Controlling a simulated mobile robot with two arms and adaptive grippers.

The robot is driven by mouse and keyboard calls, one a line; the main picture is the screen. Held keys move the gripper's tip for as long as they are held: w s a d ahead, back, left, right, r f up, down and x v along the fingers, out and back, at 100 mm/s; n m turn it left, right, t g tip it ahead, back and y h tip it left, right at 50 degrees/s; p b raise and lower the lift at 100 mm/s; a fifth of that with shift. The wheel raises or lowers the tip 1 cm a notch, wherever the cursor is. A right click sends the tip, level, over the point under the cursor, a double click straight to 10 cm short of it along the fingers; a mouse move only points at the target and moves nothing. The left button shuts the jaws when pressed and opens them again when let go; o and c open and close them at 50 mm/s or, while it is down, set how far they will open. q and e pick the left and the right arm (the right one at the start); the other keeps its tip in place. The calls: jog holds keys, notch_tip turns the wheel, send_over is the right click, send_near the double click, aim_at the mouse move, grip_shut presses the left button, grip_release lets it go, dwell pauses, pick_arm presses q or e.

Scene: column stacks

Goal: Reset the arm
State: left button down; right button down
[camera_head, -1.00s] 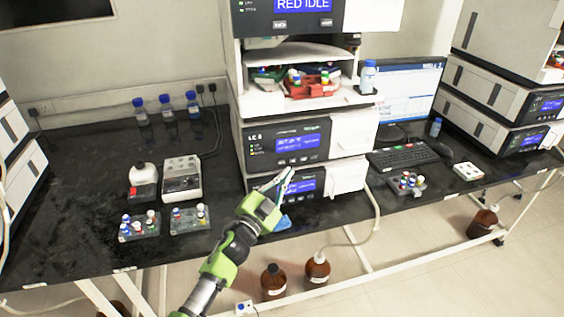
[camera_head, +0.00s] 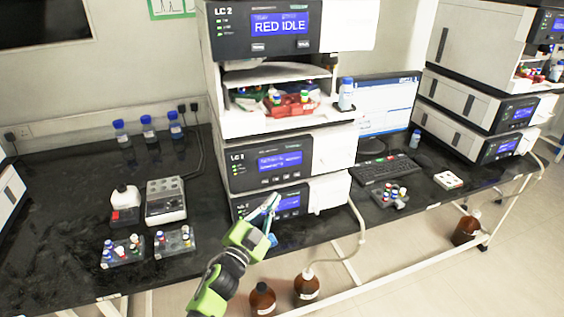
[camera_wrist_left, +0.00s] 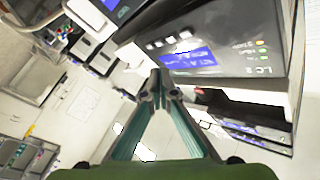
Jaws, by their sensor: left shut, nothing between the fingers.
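My left arm comes up from the bottom of the head view, green and black. Its left gripper (camera_head: 272,202) is shut and empty in front of the lower instrument module of the column stack (camera_head: 236,182). In the left wrist view the two fingers of the gripper (camera_wrist_left: 162,84) meet at their tips with nothing between them. An instrument panel with a blue display (camera_wrist_left: 190,62) lies beyond the tips, tilted in that view. My right gripper does not show.
Vial racks (camera_head: 122,250) and a grey mixer block (camera_head: 165,202) stand on the black bench (camera_head: 60,215) at left. Blue-capped bottles (camera_head: 148,130) stand behind. A keyboard (camera_head: 385,168), monitor (camera_head: 388,108) and another stack (camera_head: 470,100) are at right. Brown bottles (camera_head: 306,287) stand on the floor below.

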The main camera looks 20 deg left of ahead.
pick_arm(q)
jog(key=s+a+f+n+g+y, duration=0.1)
jog(key=s+f+n+g, duration=0.15)
jog(key=s+f, duration=0.7)
jog(key=s+a+f+n+g+y, duration=0.1)
jog(key=s+f+g, duration=0.25)
jog(key=f, duration=1.35)
jog(key=s+a+f+n+g+y, duration=0.1)
jog(key=s+f+g, duration=0.35)
jog(key=f, duration=0.85)
jog(key=s+f+n+g, duration=0.1)
jog(key=s+f, duration=0.5)
jog(key=s, duration=0.7)
jog(key=s+f+g, duration=0.4)
jog(key=s+f, duration=0.2)
jog(key=s, duration=0.8)
jog(key=s+a+f+n+g, duration=0.1)
jog(key=s+f, duration=0.5)
jog(key=s, duration=0.7)
jog(key=shift+s+n+g+y, duration=0.35)
jog(key=shift+g+y, duration=0.05)
jog(key=shift+g, duration=0.45)
jog(key=shift+a, duration=0.1)
